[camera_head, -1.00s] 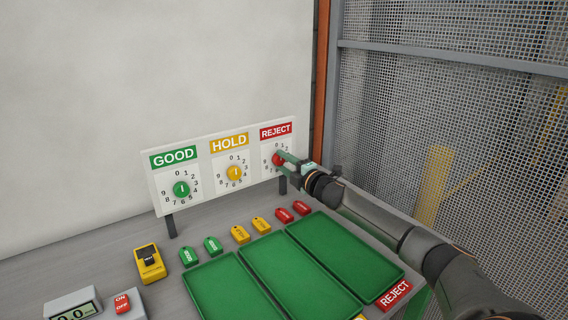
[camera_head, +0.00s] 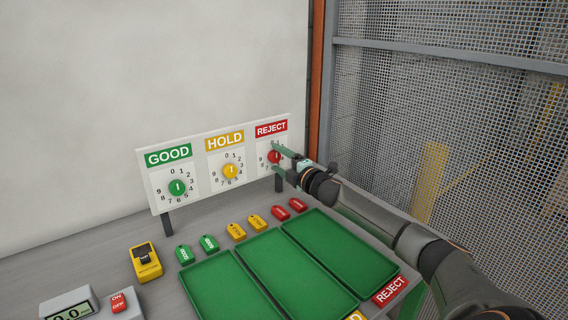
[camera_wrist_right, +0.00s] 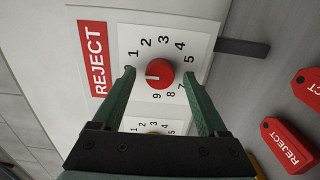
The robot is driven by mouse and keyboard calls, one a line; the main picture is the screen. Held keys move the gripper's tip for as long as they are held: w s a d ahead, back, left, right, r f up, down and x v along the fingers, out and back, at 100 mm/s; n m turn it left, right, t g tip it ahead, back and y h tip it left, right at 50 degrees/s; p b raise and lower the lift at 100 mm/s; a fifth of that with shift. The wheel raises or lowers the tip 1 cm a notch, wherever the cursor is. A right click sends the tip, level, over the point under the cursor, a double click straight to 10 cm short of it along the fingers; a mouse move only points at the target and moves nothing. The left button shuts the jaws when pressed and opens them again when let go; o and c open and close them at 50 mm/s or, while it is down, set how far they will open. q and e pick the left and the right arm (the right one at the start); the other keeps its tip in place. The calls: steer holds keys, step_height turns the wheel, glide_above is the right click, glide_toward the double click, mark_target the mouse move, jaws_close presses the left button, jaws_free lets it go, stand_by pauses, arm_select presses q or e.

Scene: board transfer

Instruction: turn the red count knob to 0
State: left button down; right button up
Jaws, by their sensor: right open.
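The red count knob (camera_head: 275,157) is on the white board (camera_head: 153,197) under the red REJECT label (camera_head: 271,129). In the right wrist view the knob (camera_wrist_right: 160,74) shows whole, with a white mark pointing left, toward the panel's top. The digit there is hidden behind a fingertip; 1 to 5 and 7 to 9 can be made out. My right gripper (camera_head: 281,160) is open in front of the knob. In the right wrist view its green fingertips (camera_wrist_right: 158,72) are on either side of the knob, with gaps. My left gripper is not in view.
The green GOOD knob (camera_head: 177,188) and yellow HOLD knob (camera_head: 231,171) are to the left on the board. Green trays (camera_head: 338,253), several coloured tags (camera_head: 281,213), a yellow device (camera_head: 146,262) and a scale (camera_head: 69,303) are on the table. A mesh fence (camera_head: 450,110) stands at right.

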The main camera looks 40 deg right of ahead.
steer(key=shift+s+f, duration=0.15)
steer(key=shift+s, duration=0.3)
steer(key=s+a+b, duration=0.1)
steer(key=s, duration=1)
steer(key=shift+s+a, duration=0.2)
steer(key=shift+s, duration=0.05)
stand_by(0.5)
